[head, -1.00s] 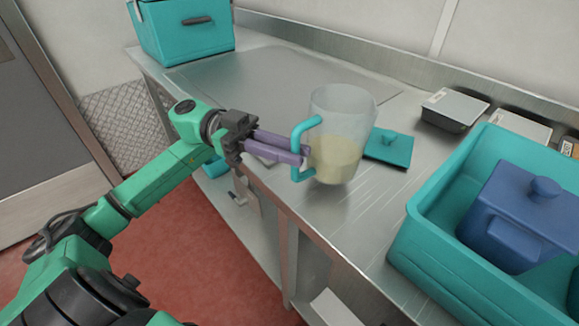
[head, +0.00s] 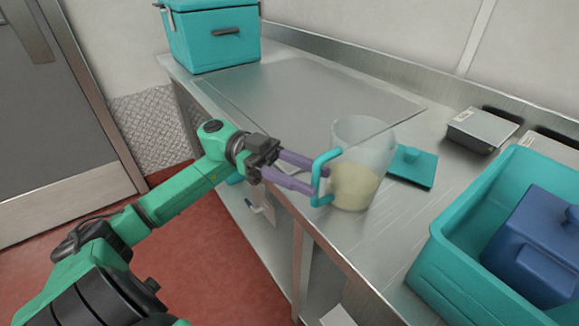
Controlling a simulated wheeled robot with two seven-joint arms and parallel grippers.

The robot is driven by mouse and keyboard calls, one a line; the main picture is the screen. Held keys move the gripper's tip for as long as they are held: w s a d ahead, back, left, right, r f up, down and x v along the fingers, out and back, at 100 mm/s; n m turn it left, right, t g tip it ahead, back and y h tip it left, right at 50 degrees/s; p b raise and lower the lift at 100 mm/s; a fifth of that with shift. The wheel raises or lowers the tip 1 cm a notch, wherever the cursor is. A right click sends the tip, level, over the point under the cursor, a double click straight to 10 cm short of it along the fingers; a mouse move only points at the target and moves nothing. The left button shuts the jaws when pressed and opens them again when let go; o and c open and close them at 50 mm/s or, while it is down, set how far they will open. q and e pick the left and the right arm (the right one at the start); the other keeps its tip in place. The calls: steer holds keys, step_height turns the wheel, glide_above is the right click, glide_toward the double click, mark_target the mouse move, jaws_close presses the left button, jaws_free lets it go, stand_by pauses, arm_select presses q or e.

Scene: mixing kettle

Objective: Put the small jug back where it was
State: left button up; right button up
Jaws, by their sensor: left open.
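The small jug (head: 364,165) is clear, with a teal handle (head: 323,176) on its left side and pale yellow contents in its lower part. It stands upright on the steel counter (head: 300,82). My left gripper (head: 314,178) is open, its two purple fingers reaching from the left to the handle. I cannot tell whether the fingers touch the handle. My right gripper is not in view.
A teal lid (head: 412,167) lies on the counter just right of the jug. A teal crate (head: 440,262) with a blue container (head: 540,245) stands at the right. A grey scale (head: 482,130) and a teal cool box (head: 213,40) stand farther back.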

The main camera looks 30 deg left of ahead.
arm_select(q)
steer(key=a+b, duration=0.1)
steer(key=a, duration=1)
steer(key=shift+a+f+b, duration=0.15)
steer(key=shift+a+b, duration=0.15)
